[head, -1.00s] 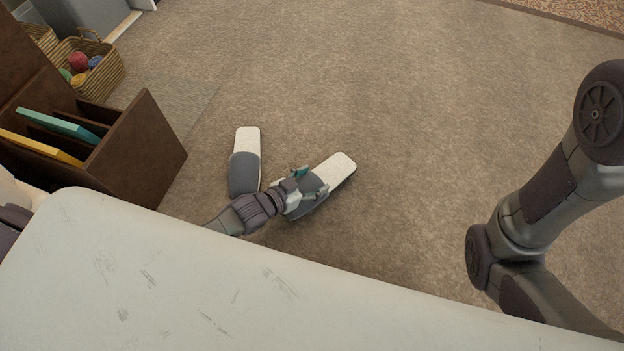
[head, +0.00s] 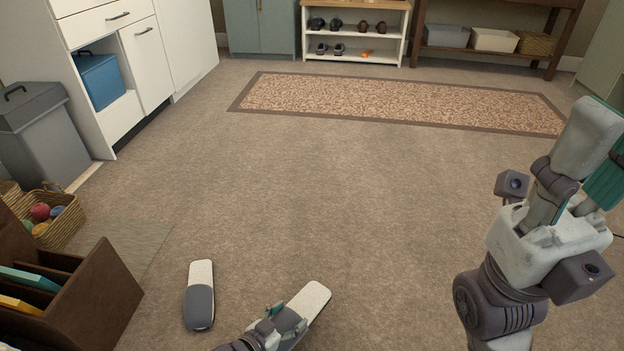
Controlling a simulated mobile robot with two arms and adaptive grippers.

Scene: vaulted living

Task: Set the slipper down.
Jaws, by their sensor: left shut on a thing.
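A grey-and-white slipper (head: 309,300) is at the bottom middle of the head view, with its pale end pointing up and right. My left gripper (head: 272,323) is shut on its grey part. The slipper is at or very close to the carpet; I cannot tell whether it touches. A matching slipper (head: 200,297) lies alone on the carpet to the left, apart from the held one. My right gripper (head: 588,160) is raised at the right edge, far from both slippers. I cannot tell whether its fingers are open or shut.
A brown wooden organiser (head: 95,300) and a basket of coloured balls (head: 58,217) stand at the left, near a grey bin (head: 48,135). A patterned rug (head: 400,102) lies before a white shoe rack (head: 355,45). The middle carpet is clear.

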